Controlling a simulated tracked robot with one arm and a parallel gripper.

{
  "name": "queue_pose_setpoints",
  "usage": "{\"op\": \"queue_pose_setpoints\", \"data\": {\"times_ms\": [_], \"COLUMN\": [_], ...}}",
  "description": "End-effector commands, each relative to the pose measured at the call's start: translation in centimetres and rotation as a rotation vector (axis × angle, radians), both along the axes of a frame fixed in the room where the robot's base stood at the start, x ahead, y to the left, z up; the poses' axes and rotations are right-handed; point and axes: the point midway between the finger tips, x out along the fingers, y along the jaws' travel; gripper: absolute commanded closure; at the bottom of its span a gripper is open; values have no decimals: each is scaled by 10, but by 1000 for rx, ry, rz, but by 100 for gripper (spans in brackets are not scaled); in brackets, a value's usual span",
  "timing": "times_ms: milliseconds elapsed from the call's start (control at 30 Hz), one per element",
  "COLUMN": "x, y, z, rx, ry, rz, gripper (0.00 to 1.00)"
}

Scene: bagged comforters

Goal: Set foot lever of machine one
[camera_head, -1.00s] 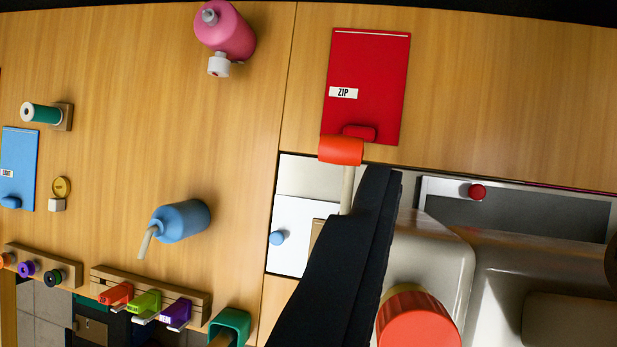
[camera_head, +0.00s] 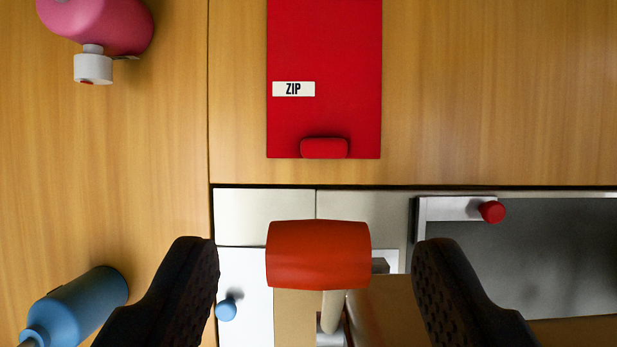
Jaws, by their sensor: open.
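An orange-red rounded handle (camera_head: 318,255) on a pale stem sits in the middle of the view; I cannot tell for sure that it is the foot lever. My gripper (camera_head: 316,275) is open, with one dark finger to the left of the handle and one to the right. There is a gap on each side, and neither finger appears to touch it. The lower part of the stem is partly hidden under the handle.
A red panel (camera_head: 325,60) marked ZIP with a red tab lies above the handle. A blue knob (camera_head: 226,309) is beside the left finger, a red knob (camera_head: 491,211) near the right.

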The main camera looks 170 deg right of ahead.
Motion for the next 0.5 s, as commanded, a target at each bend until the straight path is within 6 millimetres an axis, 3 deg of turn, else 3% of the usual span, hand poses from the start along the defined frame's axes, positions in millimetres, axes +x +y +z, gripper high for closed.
{"op": "queue_pose_setpoints", "data": {"times_ms": [200,500], "x": [10,17], "y": [1,3], "z": [-27,-42], "rx": [0,1], "ry": [5,0], "rz": [-3,-4], "gripper": [45,45]}}
